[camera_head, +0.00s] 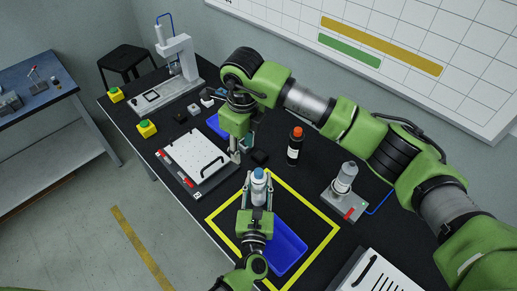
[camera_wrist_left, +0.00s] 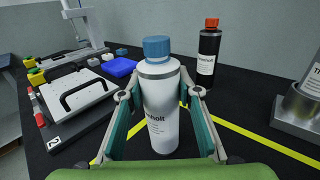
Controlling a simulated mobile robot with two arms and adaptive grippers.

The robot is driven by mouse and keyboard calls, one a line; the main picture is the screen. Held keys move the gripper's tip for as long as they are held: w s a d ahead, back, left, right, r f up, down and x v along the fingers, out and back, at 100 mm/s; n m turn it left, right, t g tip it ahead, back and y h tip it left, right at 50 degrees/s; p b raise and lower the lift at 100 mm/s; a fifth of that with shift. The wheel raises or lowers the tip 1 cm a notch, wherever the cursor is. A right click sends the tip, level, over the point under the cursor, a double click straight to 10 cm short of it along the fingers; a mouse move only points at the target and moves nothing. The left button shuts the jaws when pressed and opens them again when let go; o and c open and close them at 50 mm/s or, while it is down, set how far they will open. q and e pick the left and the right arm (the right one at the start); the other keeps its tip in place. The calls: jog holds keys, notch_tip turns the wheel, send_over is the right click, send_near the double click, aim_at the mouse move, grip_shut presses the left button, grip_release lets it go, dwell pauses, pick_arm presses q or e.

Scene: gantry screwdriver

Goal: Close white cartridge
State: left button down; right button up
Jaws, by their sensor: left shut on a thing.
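The white cartridge (camera_wrist_left: 160,115) is a white bottle with a blue cap (camera_wrist_left: 157,48) on its top. It stands upright between the fingers of my left gripper (camera_wrist_left: 161,98), which is shut on its body. In the head view the cartridge (camera_head: 258,188) is near the upper part of the yellow taped square. I cannot tell how tightly the cap sits. My right gripper (camera_head: 235,152) points down to the upper left of the cartridge, apart from it, beside the white plate with a black handle. Its fingers are too small to tell open from shut. The left wrist view does not show it.
A black bottle with a red cap (camera_head: 295,146) stands right of the cartridge. A blue tray (camera_head: 290,246) lies in the yellow square (camera_head: 322,213). The white plate (camera_head: 193,157) is at the left, and a grey stand (camera_head: 345,190) is at the right.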

aim_at(259, 171)
jog(key=d+n, duration=0.1)
jog(key=n, duration=0.4)
jog(key=s+d+n, duration=0.1)
jog(key=n, duration=0.4)
jog(key=d+n, duration=0.1)
jog(key=n, duration=0.4)
jog(key=shift+s+r+n+g, duration=0.15)
jog(key=shift+r+n+g, duration=0.15)
jog(key=shift+n, duration=0.1)
jog(key=n, duration=0.2)
jog(key=d+n, duration=0.1)
jog(key=n, duration=0.1)
jog(key=shift+s+d+h, duration=0.1)
jog(key=shift+s+h, duration=0.1)
jog(key=shift+h, duration=0.1)
jog(key=shift+f, duration=3.95)
grip_shut()
